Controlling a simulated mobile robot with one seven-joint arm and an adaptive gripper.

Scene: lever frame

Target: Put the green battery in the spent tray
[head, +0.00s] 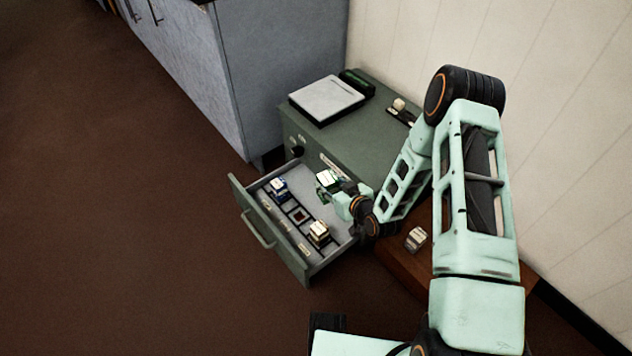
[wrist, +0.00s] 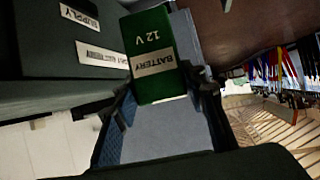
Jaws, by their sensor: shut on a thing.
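The green battery (head: 326,178) is held in my gripper (head: 334,187) above the open drawer (head: 262,232), near its cabinet end. In the wrist view the green battery (wrist: 154,45) has "BATTERY" and "12 V" labels, which appear upside down. My gripper (wrist: 160,95) is shut on it. Inside the drawer are a blue battery (head: 279,187), an empty square slot (head: 299,215) and a cream-topped battery (head: 319,232). I cannot tell which holder is the spent tray; no such label is readable.
The green-grey cabinet (head: 310,140) carries a pale flat panel (head: 327,98) and a dark tray (head: 402,116) with a small pale block. Another pale block (head: 416,238) sits on a brown wooden surface (head: 397,264) to the right. Open floor lies left of the drawer.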

